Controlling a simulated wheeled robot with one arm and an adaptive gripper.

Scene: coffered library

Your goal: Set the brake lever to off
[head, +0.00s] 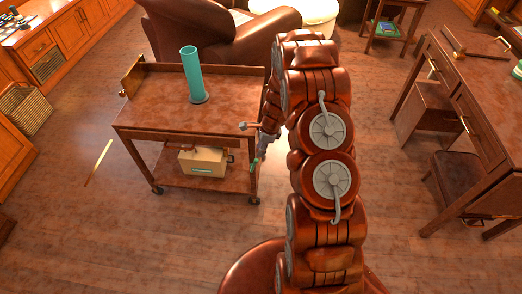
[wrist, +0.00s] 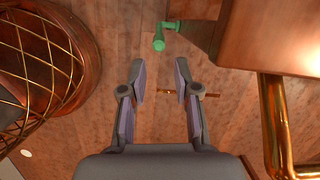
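The wooden cart (head: 150,118) stands left of my arm. A small green lever (head: 254,166), which looks like the brake lever, is at the cart's right side near the lower shelf. In the wrist view the green lever (wrist: 160,40) has a rounded end and lies beyond my fingertips, at the top middle. My gripper (wrist: 160,80) is open and empty, with a clear gap between its fingers and the lever. In the head view my gripper (head: 264,150) is small, beside the cart's right edge and partly hidden. The lever's markings cannot be made out.
A teal cylinder (head: 192,75) stands on the cart's top, and a cream box (head: 203,161) sits on its lower shelf. A brass post (wrist: 275,125) is close to my gripper's right. A desk (head: 475,120) stands at the right. Floor left of the cart is mostly clear.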

